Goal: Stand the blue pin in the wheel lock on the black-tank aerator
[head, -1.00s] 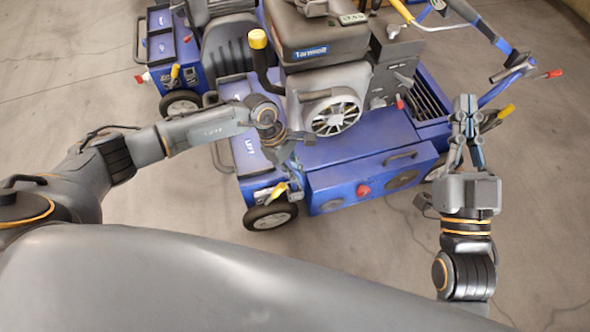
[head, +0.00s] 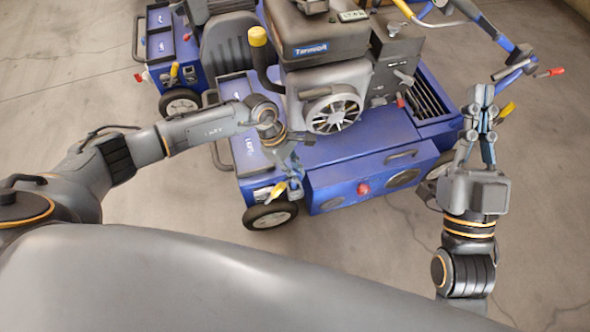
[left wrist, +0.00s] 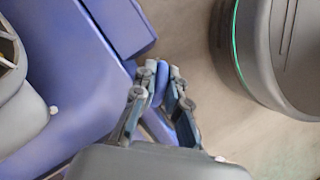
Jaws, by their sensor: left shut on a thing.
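The black-tank aerator (head: 368,185), a blue machine with a black tank (head: 320,38), stands in front of me in the head view. Its near-left wheel (head: 270,216) shows, with a yellow lever (head: 277,189) just above. My left gripper (head: 295,190) is at this corner, pointing down beside the lever. In the left wrist view my left gripper (left wrist: 160,80) is shut on the blue pin (left wrist: 161,84). The wheel lock's opening cannot be made out. My right gripper (head: 481,98) is up at the machine's right side; its finger gap is unclear.
A second blue aerator (head: 172,60) stands behind at the left. A yellow-topped black post (head: 258,38) rises beside the engine (head: 333,108). Handlebars (head: 510,65) reach out at the right. The concrete floor (head: 355,240) in front is clear.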

